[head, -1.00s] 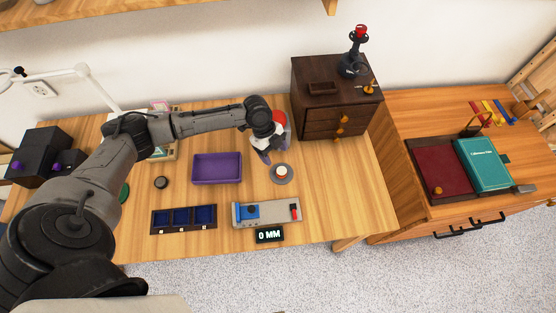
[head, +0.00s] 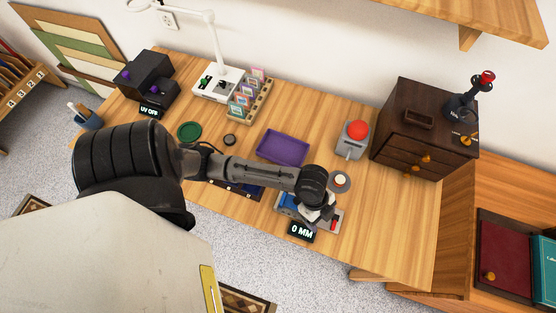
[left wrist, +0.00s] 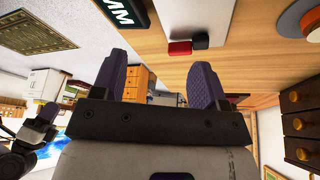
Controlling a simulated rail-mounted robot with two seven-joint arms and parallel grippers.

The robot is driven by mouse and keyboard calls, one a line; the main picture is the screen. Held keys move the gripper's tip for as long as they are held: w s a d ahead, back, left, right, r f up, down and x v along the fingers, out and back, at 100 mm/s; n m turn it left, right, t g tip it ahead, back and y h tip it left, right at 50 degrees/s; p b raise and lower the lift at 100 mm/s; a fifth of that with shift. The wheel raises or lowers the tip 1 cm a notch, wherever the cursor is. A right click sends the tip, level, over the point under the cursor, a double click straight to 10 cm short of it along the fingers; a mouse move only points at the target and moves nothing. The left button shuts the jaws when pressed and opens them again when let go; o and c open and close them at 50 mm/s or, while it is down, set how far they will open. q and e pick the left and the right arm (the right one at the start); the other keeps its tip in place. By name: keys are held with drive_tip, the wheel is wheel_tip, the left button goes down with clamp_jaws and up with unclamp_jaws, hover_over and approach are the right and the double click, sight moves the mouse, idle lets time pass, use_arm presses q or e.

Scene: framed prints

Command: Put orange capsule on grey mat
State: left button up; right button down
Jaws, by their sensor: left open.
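A round grey mat (head: 347,187) lies on the wooden table, right of the purple tray. A small round piece with a pale top and orange-red edge (head: 340,180) sits on it; I cannot tell for sure that this is the orange capsule. In the left wrist view, the grey mat (left wrist: 287,22) and an orange round part (left wrist: 315,24) show at the top right corner. My left gripper (head: 318,214) is over the grey measuring device, in front of the mat. In the left wrist view its purple fingers (left wrist: 157,82) are apart with nothing between them.
The measuring device (head: 335,222) with a "0 MM" display (head: 301,232) is partly covered by my gripper. Around it are the purple tray (head: 283,147), a red-button box (head: 353,137) and a dark drawer cabinet (head: 424,130). My arm crosses the blue compartment tray (head: 243,187).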

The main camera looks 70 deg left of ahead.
use_arm(q)
drive_tip(key=s+n, duration=0.1)
drive_tip(key=s+n+t, duration=0.1)
drive_tip(key=s+n, duration=0.1)
drive_tip(key=s+r+n, duration=0.1)
drive_tip(key=s, duration=0.1)
drive_tip(key=shift+s+d+n+y, duration=0.25)
drive_tip(key=shift+n+y, duration=0.15)
drive_tip(key=s+a+r+n+y, duration=0.2)
drive_tip(key=s+a+n+y, duration=0.1)
drive_tip(key=s+n, duration=0.3)
drive_tip(key=shift+s+a+t, duration=0.2)
drive_tip(key=shift+a+t, duration=0.2)
drive_tip(key=shift+a, duration=0.25)
drive_tip(key=shift+c, duration=0.2)
